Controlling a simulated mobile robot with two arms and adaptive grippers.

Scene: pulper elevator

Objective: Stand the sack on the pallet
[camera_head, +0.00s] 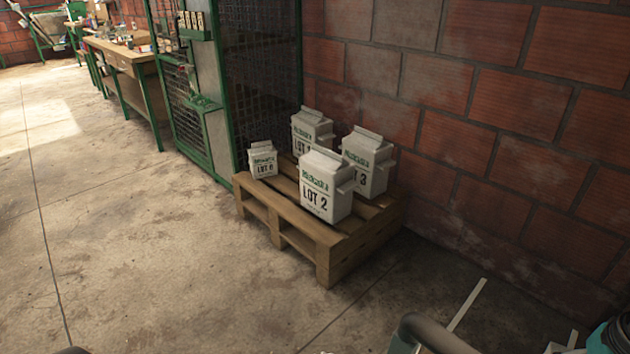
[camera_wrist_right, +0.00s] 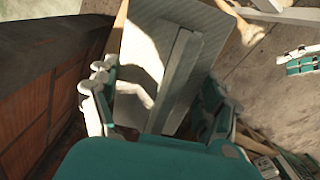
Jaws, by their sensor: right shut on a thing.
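The wooden pallet (camera_head: 283,235) stands on the floor against the brick wall in the head view. Several white sacks stand upright on it: a small one (camera_head: 263,162) at the left, LOT 1 (camera_head: 303,142) at the back, LOT 3 (camera_head: 377,176) at the right and LOT 2 (camera_head: 325,195) at the front. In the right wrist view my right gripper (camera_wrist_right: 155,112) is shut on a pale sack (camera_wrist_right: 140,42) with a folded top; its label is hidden.
A green mesh cage (camera_head: 222,95) stands just left of the pallet. A workbench (camera_head: 125,58) is farther back left. The brick wall (camera_head: 520,100) closes the right side. The concrete floor (camera_head: 120,250) is clear at the front and left.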

